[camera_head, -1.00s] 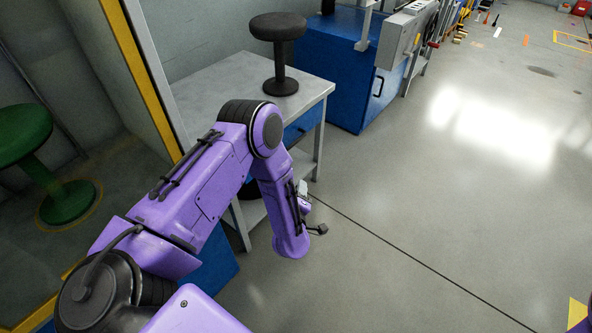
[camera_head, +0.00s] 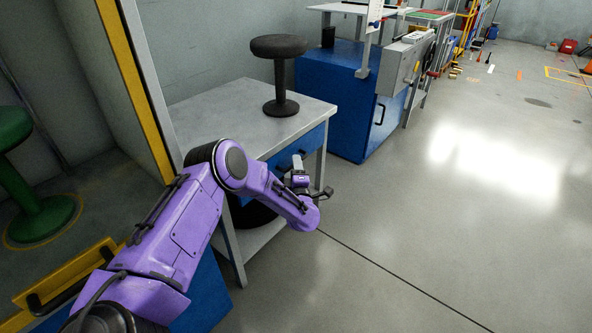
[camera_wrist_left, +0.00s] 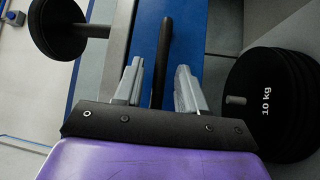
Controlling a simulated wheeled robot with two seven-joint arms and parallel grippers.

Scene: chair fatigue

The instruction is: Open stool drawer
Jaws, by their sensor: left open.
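The blue drawer (camera_head: 312,143) sits under the top of the grey table, and its front looks flush with the table. Its dark bar handle (camera_wrist_left: 163,50) shows in the left wrist view against the blue drawer front (camera_wrist_left: 188,25). A dark round stool (camera_head: 279,47) stands upright on the table top; it also shows at the left wrist view's upper left (camera_wrist_left: 55,28). My left gripper (camera_head: 297,167) is in front of the drawer. In the left wrist view its two grey fingers (camera_wrist_left: 158,75) are apart, with the handle appearing between them; contact cannot be told. My right gripper is out of view.
Black 10 kg weight discs (camera_wrist_left: 268,105) lie on the lower shelf (camera_head: 262,238) below the drawer. A blue cabinet (camera_head: 340,95) stands behind the table. A green stool (camera_head: 35,205) is at the left. The floor to the right is clear.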

